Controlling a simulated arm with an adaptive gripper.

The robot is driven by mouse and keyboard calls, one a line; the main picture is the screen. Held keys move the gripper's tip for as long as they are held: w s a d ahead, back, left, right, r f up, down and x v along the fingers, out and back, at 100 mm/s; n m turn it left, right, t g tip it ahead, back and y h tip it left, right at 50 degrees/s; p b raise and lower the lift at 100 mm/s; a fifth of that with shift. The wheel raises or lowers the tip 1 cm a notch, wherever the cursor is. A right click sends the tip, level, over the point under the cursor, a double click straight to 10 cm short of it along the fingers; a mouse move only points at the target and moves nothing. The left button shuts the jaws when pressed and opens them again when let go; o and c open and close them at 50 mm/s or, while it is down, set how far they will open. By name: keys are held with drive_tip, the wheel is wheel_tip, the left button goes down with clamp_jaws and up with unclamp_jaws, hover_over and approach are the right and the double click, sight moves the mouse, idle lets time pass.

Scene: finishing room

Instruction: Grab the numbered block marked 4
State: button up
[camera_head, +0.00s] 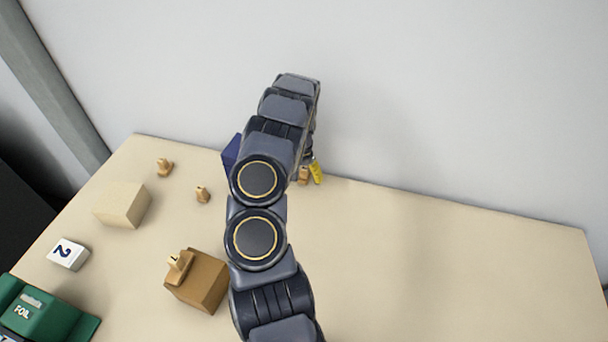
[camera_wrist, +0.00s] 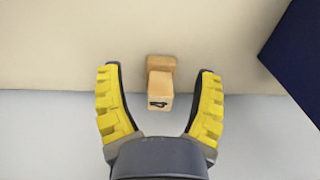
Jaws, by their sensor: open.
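The numbered block marked 4 (camera_wrist: 159,88) is a small light-wood piece with a dark 4 on its face and a wider part behind. In the wrist view it lies between the two yellow fingers of my gripper (camera_wrist: 160,69), with a gap on each side. My gripper is open and holds nothing. In the head view my arm hides most of it; one yellow finger of the gripper (camera_head: 316,172) shows beside a small wooden piece (camera_head: 303,175) near the table's back edge.
A dark blue object (camera_wrist: 298,50) stands near my gripper, and shows partly behind my arm (camera_head: 231,153). The table's right is clear.

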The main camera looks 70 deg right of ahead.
drive_tip(key=shift+f, duration=0.6)
drive_tip(key=c, duration=1)
drive_tip(key=shift+c, duration=0.2)
